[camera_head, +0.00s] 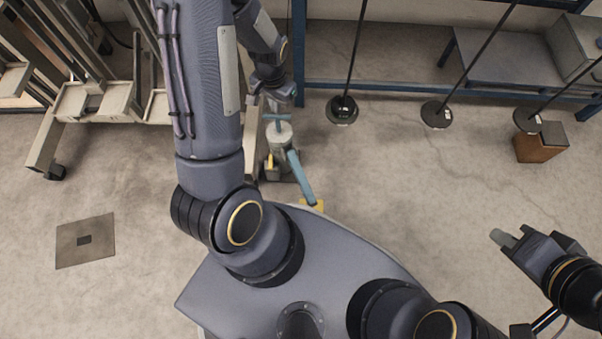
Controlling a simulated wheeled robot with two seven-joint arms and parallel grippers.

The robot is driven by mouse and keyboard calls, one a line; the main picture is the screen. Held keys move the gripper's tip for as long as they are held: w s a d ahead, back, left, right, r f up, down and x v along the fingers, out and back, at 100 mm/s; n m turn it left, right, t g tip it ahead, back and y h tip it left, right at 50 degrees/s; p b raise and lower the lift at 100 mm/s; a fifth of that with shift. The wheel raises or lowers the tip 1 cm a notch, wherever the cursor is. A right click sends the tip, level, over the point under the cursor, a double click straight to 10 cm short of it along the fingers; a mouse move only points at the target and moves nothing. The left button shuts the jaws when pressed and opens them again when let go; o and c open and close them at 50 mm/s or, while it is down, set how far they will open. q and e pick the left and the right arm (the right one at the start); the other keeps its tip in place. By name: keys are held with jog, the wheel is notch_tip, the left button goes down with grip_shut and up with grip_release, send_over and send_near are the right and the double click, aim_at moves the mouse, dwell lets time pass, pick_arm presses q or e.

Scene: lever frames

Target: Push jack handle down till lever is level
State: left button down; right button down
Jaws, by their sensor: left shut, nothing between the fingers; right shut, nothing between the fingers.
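A blue and grey jack (280,136) stands on the floor near the top centre, close to my base. A blue bar (301,178), which looks like its handle or a leg, slants down and right from it to a yellow end beside my base. My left gripper (284,98) is shut and empty, just above the jack's top in the picture. Whether it touches the jack I cannot tell. My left arm covers the jack's left side, and the lever's tilt is hard to judge. My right gripper (502,238) is shut and empty over bare floor at right.
Several thin black poles with round weighted bases (342,110) stand at the top right. A blue-framed bench (400,88) runs along the back. Grey racks (95,100) stand at top left. A flat plate (85,241) lies on the left floor.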

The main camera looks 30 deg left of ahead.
aim_at(277, 116)
pick_arm(q)
jog(key=shift+f, duration=0.1)
dwell(0.4)
jog(key=shift+f+b, duration=2.1)
jog(key=shift+f, duration=0.5)
jog(key=shift+r, duration=0.15)
notch_tip(277, 116, up, 9)
jog(key=p, duration=0.8)
